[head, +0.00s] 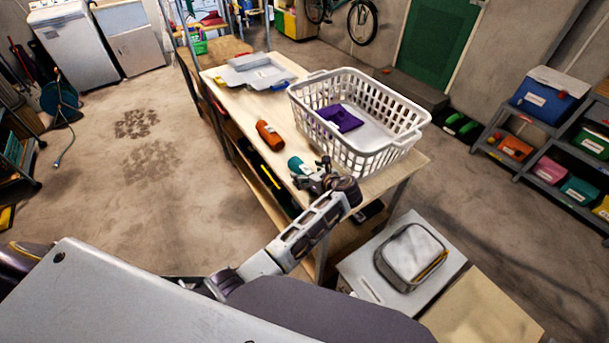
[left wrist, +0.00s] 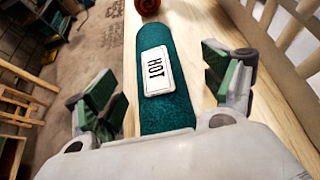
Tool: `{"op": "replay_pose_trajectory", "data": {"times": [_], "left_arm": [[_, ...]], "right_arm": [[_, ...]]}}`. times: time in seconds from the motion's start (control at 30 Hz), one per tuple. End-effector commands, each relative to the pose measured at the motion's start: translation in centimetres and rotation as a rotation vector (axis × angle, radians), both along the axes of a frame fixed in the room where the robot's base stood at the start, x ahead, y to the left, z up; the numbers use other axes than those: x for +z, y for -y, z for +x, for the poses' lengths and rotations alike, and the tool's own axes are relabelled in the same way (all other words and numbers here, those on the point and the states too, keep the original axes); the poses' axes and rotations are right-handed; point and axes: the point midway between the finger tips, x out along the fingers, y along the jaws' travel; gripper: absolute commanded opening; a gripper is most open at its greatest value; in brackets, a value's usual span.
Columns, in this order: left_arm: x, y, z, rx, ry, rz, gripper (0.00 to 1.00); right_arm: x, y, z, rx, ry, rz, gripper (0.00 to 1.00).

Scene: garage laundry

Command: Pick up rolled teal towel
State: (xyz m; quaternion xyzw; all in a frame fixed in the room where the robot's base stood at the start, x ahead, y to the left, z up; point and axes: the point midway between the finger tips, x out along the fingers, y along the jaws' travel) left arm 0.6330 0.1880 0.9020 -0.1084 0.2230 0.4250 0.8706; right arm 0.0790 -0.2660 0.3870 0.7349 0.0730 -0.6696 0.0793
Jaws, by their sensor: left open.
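The rolled teal towel (head: 297,165) lies on the wooden table near its left edge in the head view, partly hidden by my left gripper (head: 315,175). In the left wrist view the towel (left wrist: 165,85) carries a white label reading HOT. My left gripper (left wrist: 165,88) is open, with one finger to each side of the towel, and neither finger visibly touches it. The near end of the towel is hidden by the gripper body. My right gripper is not in view.
A white basket (head: 350,139) with a purple cloth (head: 341,118) stands just right of the towel. A rolled orange towel (head: 269,135) lies farther back on the table (head: 230,91). A grey tray (head: 256,74) is at the table's far end.

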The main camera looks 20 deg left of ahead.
Motion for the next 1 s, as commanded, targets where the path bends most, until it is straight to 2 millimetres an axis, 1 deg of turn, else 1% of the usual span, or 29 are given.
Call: {"op": "replay_pose_trajectory", "data": {"times": [0.3, 0.37, 0.73, 0.77, 1.0], "left_arm": [[0.06, 0.01, 0.01, 0.0, 0.0, 0.0, 0.83], [0.06, 0.0, 0.01, 0.0, 0.001, -0.001, 0.77], [0.07, -0.01, 0.02, 0.0, 0.001, -0.001, 0.29], [0.13, -0.01, 0.05, 0.0, 0.002, 0.0, 0.28], [0.2, -0.01, 0.05, 0.0, 0.002, 0.0, 0.28]], "right_arm": [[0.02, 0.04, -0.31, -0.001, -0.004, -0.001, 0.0], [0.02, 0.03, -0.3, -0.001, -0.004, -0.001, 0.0], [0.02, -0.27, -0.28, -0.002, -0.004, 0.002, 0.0], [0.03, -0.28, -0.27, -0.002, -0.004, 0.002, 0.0], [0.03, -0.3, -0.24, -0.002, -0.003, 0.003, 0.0]]}}
